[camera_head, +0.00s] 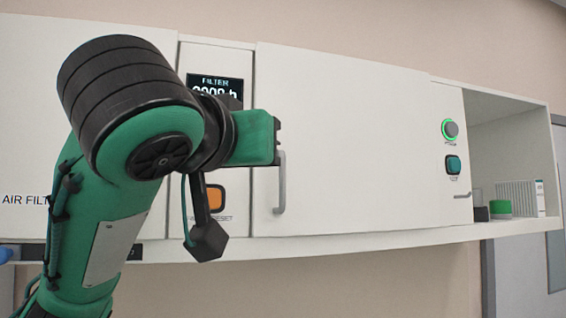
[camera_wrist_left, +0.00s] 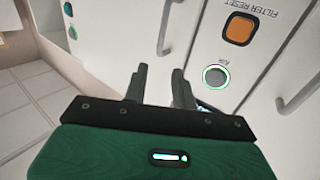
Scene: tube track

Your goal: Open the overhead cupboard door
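The overhead cupboard door (camera_head: 345,140) is a wide white panel, shut flush with its frame. Its grey vertical bar handle (camera_head: 281,185) is near the door's left edge. My left gripper (camera_head: 277,138) is at the upper end of this handle in the head view, with its fingers mostly hidden behind the green gripper body. In the left wrist view, the two dark fingers (camera_wrist_left: 159,72) are apart with nothing between them. The handle (camera_wrist_left: 166,25) shows just beyond the fingertips, roughly in line with the gap. Whether they touch it cannot be told. My right gripper is not in view.
Left of the door, a narrow panel has a FILTER display (camera_head: 215,88) and an orange button (camera_head: 216,197). Another bar handle (camera_wrist_left: 302,88) is at right in the wrist view. An open shelf on the right holds a green-topped item (camera_head: 500,208) and white boxes (camera_head: 520,198).

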